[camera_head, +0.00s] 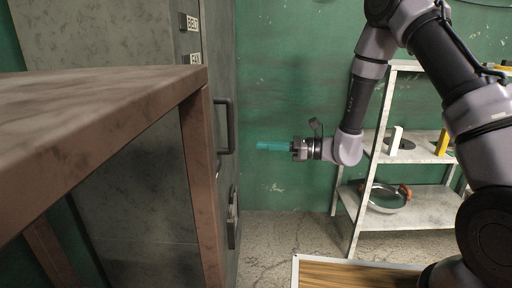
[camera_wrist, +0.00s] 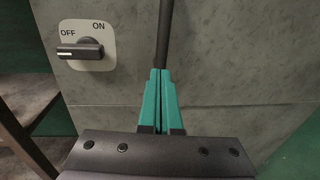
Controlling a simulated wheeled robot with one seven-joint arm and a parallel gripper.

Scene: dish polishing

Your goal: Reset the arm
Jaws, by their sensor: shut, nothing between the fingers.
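My gripper (camera_head: 274,146) is held out in mid-air in the head view, pointing left toward the grey cabinet (camera_head: 120,140). Its teal fingers are together and empty. In the wrist view the closed fingertips (camera_wrist: 161,75) point at the cabinet's grey face, in line with a dark vertical bar handle (camera_wrist: 165,35). I cannot tell whether they touch it. In the head view the fingertips look apart from the upper door handle (camera_head: 229,127). A rotary switch (camera_wrist: 82,50) marked OFF and ON is left of the fingers, its white mark toward the left.
A brown table (camera_head: 100,95) fills the left foreground. A white shelf rack (camera_head: 420,222) stands at the right, with a pan (camera_head: 386,198) on its lower shelf and a yellow item (camera_head: 442,142) above. A wood-topped surface (camera_head: 350,276) is low in front. Clear floor lies between cabinet and rack.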

